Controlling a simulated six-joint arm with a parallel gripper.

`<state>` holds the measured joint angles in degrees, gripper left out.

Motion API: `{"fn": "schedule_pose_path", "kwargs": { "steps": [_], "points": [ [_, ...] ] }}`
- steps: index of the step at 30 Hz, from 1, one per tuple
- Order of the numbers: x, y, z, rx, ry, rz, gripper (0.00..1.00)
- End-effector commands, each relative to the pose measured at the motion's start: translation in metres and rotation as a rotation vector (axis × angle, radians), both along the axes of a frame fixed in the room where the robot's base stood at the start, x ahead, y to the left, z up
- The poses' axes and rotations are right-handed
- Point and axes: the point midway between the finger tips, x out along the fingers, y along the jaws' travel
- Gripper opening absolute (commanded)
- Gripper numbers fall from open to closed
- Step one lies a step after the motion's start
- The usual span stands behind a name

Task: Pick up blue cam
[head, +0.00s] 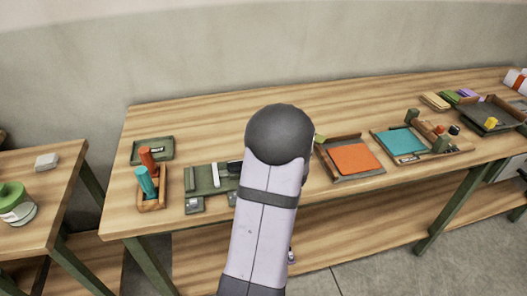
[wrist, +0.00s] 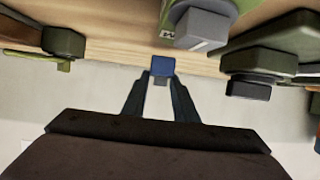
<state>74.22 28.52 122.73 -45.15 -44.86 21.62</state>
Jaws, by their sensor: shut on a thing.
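The blue cam (wrist: 162,64) shows in the wrist view as a small blue block with a dark grey part below it. My gripper (wrist: 161,78) has its two dark fingers closed in on this piece, and it sits at the fingertips. The wooden table edge is right behind it in this view; I cannot tell whether the cam touches the table. In the head view my own arm covers the gripper and the blue cam, so neither can be seen there.
In the wrist view a green and grey object (wrist: 203,25) is close above right of the cam, with dark green blocks (wrist: 262,66) at right. In the head view a tray with an orange sheet (head: 352,158) lies right of my arm. Bare tabletop (head: 210,115) lies behind.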

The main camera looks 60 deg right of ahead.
Motion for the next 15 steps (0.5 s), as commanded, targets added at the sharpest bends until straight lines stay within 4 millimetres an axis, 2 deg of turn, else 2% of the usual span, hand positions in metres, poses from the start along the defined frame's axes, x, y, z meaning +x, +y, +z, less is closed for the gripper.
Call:
{"fn": "schedule_pose_path", "kwargs": {
  "steps": [1, 6, 10, 15],
  "points": [
    [0.0, -0.001, 0.013, -0.009, -0.004, 0.001, 0.0],
    [0.0, -0.001, 0.042, -0.008, -0.004, 0.0, 0.0],
    [0.0, -0.001, 0.06, -0.006, -0.003, 0.0, 0.0],
    [0.0, -0.001, 0.072, -0.004, -0.003, 0.0, 0.0]
  ]
}}
